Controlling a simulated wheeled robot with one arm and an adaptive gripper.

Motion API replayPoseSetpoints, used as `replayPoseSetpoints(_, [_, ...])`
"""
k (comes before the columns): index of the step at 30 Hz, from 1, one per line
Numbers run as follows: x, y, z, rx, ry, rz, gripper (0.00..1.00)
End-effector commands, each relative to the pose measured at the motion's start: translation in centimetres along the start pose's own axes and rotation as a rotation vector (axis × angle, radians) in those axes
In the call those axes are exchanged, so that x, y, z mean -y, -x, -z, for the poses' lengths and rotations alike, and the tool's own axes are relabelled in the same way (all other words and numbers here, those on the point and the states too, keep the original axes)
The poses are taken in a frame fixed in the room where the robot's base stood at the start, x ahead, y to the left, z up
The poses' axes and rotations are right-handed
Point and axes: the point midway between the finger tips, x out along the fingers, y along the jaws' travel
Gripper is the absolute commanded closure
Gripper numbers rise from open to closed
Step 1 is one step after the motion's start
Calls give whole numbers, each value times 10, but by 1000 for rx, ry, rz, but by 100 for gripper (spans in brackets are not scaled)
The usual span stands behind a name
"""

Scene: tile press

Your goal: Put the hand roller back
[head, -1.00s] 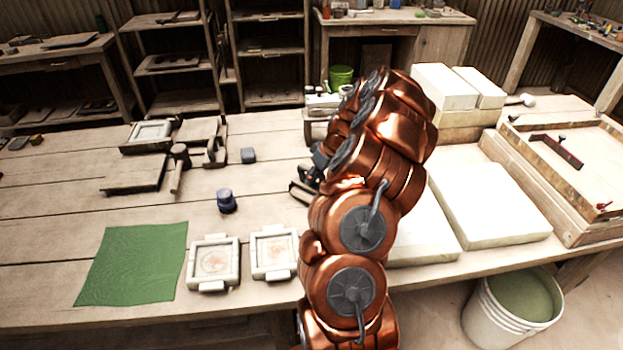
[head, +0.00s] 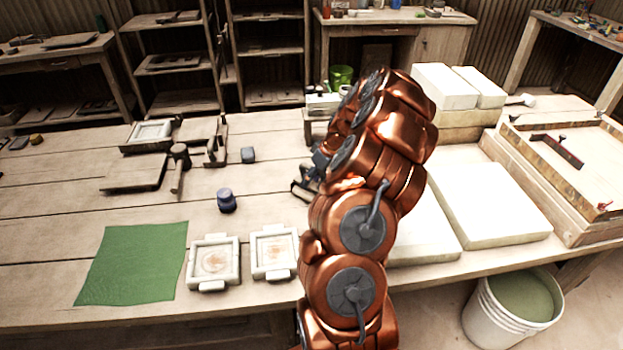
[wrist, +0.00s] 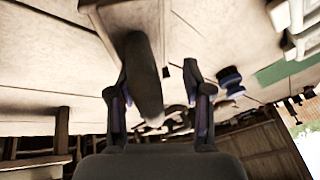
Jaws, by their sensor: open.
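My gripper (head: 306,184) is open, low over the table behind my copper arm in the head view. In the wrist view, the open fingers (wrist: 160,112) stand on either side of a dark, rounded, elongated piece with a pale tip, which looks like the hand roller's handle (wrist: 146,80). There is a visible gap on the right finger's side; I cannot tell whether the left finger touches it. The handle's far end meets a pale block or rest (wrist: 118,14). The roller's other end is not clear, and my arm hides it in the head view.
Large pale slabs (head: 490,203) fill the right side.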

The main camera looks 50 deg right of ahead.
Motion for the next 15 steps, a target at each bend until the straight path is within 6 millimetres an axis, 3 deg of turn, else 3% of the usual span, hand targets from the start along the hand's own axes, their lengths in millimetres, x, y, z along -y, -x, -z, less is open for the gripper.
replayPoseSetpoints(8, [-1, 11, 0, 0, 0, -2, 50])
replayPoseSetpoints(15, [-2, 56, 1, -5, 1, -6, 50])
